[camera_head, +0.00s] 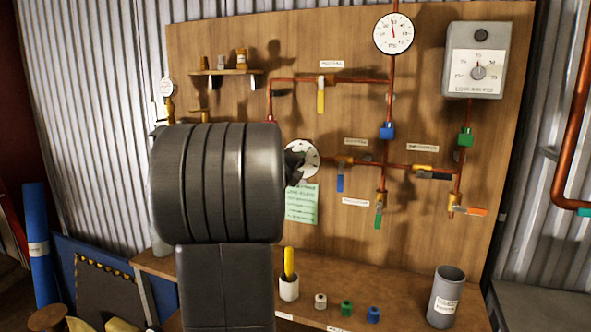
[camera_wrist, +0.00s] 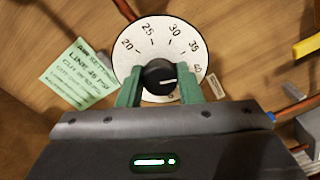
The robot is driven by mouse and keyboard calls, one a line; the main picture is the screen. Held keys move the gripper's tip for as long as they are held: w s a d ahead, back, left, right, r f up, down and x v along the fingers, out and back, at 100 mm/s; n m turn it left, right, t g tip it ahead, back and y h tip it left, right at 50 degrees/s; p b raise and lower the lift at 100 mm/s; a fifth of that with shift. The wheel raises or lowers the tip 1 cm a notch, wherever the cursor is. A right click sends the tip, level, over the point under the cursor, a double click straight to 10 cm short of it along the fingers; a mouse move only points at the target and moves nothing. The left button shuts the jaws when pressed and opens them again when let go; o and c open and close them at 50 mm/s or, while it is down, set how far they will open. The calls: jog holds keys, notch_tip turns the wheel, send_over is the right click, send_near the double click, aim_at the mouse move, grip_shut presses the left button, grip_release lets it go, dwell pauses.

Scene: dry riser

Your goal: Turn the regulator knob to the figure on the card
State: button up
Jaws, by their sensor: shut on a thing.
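The black regulator knob (camera_wrist: 160,76) sits in the middle of a round white dial (camera_wrist: 184,62) marked 20, 25, 30, 35 and 40. Its white mark points right, close to the 40 side. My gripper (camera_wrist: 160,88) is shut on the knob, one green finger on each side. The green card (camera_wrist: 78,75) is left of the dial, tilted in this view; its "LINE" figure looks like 45 psi, but the small print is blurred. In the head view the dial (camera_head: 303,158) and card (camera_head: 301,204) show beside my arm, which hides most of the gripper.
Copper pipes with coloured valve handles run right of the dial, including a blue handle (camera_head: 340,178) close by. A pressure gauge (camera_head: 393,33) and a grey box with a dial (camera_head: 476,62) are higher up. A ledge below bears a cup (camera_head: 289,289) and a grey cylinder (camera_head: 445,297).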

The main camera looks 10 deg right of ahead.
jog(key=shift+f+m+b, duration=0.1)
jog(key=shift+m+b, duration=2.15)
jog(key=shift+m, duration=2.85)
jog(key=o, duration=1)
jog(key=shift+s, duration=0.1)
jog(key=b+v, duration=0.1)
jog(key=v, duration=1.2)
jog(key=shift+s+a, duration=0.2)
jog(key=shift+s, duration=0.1)
